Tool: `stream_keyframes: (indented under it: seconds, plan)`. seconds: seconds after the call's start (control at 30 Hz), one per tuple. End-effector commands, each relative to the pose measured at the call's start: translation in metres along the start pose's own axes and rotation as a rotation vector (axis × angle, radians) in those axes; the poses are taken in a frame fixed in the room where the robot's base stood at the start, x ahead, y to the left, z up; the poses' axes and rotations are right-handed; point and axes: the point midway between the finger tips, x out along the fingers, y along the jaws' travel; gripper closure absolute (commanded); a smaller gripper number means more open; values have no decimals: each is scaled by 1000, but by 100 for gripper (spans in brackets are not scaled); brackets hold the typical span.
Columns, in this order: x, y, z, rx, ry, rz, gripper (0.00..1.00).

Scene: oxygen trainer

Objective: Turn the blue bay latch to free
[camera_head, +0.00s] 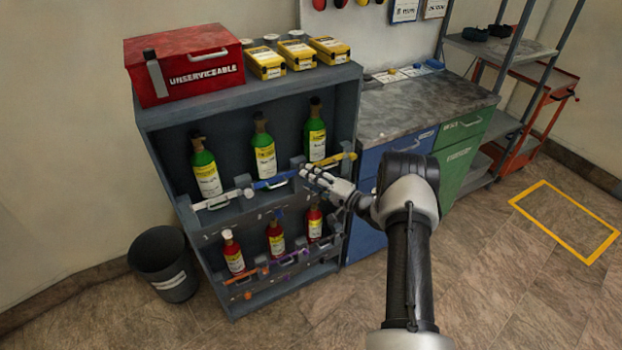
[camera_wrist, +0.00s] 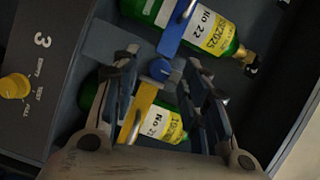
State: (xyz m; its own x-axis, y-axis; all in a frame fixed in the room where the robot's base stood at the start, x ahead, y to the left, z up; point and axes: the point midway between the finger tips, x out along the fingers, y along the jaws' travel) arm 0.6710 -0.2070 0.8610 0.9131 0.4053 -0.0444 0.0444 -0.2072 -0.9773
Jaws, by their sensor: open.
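The blue bay's bar (camera_head: 268,183) crosses the front of the middle green cylinder (camera_head: 264,151) in the upper row. In the wrist view the blue bar (camera_wrist: 176,32) runs down to a blue latch knob (camera_wrist: 160,70) at its end. My gripper (camera_head: 306,171) is at the right end of the blue bar, in front of the rack. In the wrist view my gripper (camera_wrist: 162,66) is open, with a finger on either side of the knob. I cannot tell whether the fingers touch it. In the head view the gripper hides the knob.
A yellow bar (camera_head: 343,158) is just to the right, and a white bar (camera_head: 215,200) to the left. Smaller red cylinders (camera_head: 276,238) stand on the shelf below. A yellow dial (camera_wrist: 14,86) shows in the wrist view. A bin (camera_head: 170,265) stands left of the rack.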

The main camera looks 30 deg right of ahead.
Motion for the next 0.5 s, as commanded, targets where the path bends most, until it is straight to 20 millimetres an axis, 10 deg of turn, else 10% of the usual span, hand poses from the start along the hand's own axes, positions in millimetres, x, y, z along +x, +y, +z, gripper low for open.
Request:
stream_keyframes:
  seconds: [0.5]
  plan:
    - [-98, 0, -1, 1, 2, 1, 59]
